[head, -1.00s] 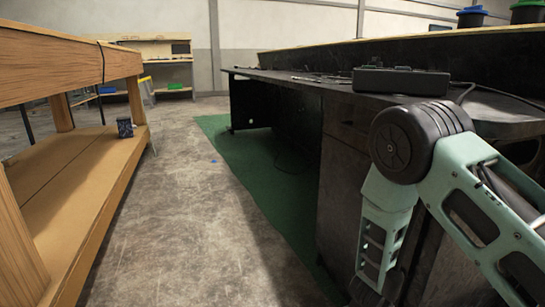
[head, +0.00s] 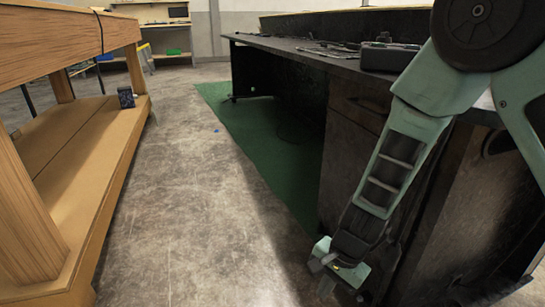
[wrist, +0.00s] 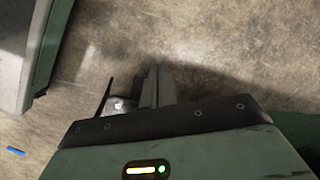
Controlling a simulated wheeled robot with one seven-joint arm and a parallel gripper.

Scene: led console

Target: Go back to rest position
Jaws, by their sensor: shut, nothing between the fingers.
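My gripper (head: 341,288) hangs low at the end of my pale green arm, in front of the dark bench in the head view. It points down toward the floor. In the wrist view my gripper (wrist: 155,85) has its fingers together, with nothing between them and bare concrete floor behind. A black console box (head: 390,57) rests on the dark bench (head: 300,55), partly hidden by my arm.
A wooden workbench (head: 70,170) with a lower shelf runs along the left. A green mat (head: 255,130) lies beside and under the dark bench. The concrete aisle (head: 190,200) is clear.

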